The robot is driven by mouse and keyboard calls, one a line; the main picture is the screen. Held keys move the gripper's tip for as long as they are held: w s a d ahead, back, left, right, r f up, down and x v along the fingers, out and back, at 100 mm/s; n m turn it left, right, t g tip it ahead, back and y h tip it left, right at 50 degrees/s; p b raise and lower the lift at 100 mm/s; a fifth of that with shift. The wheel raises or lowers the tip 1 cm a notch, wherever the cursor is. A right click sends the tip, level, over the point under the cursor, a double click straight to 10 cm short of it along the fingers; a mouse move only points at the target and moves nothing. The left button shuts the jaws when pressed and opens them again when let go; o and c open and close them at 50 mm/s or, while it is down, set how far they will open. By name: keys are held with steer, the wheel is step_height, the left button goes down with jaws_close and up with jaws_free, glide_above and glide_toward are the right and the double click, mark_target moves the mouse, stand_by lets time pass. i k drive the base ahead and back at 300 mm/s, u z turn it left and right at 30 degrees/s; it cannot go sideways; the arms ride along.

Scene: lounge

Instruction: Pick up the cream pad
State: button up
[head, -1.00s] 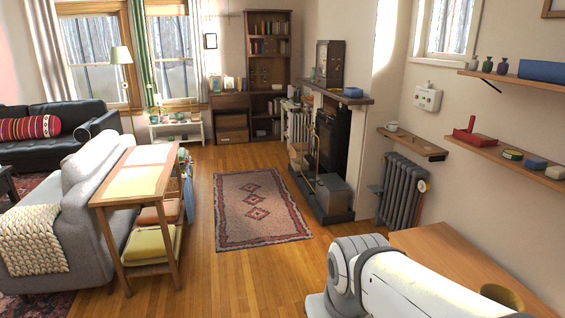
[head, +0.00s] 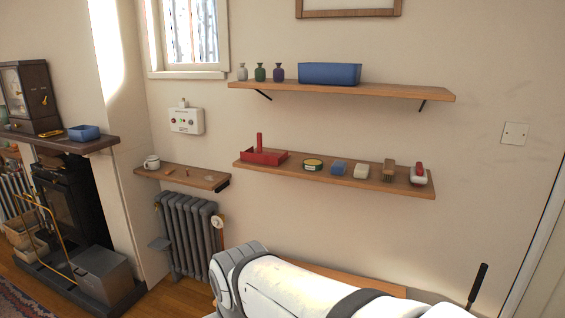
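A small cream pad (head: 361,171) lies on the lower wall shelf (head: 300,172). It sits between a blue block (head: 339,169) on its left and a brown brush-like thing (head: 389,171) on its right. Nothing covers it. My white arm crosses the bottom of the head view, below and in front of the shelf. My gripper is not in view.
The lower shelf also holds a red caddy (head: 264,157), a green tin (head: 313,164) and a red and white thing (head: 418,175). The upper shelf (head: 350,89) bears a blue bin (head: 330,73) and small bottles. A radiator (head: 186,235) stands at the left.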

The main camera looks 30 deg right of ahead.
mark_target(361, 171)
steer(key=z, duration=0.85)
steer(key=i, duration=1.35)
steer(key=z, duration=0.9)
steer(key=k, duration=0.65)
steer(key=z, duration=0.25)
steer(key=i, duration=0.7)
steer(key=u, duration=0.15)
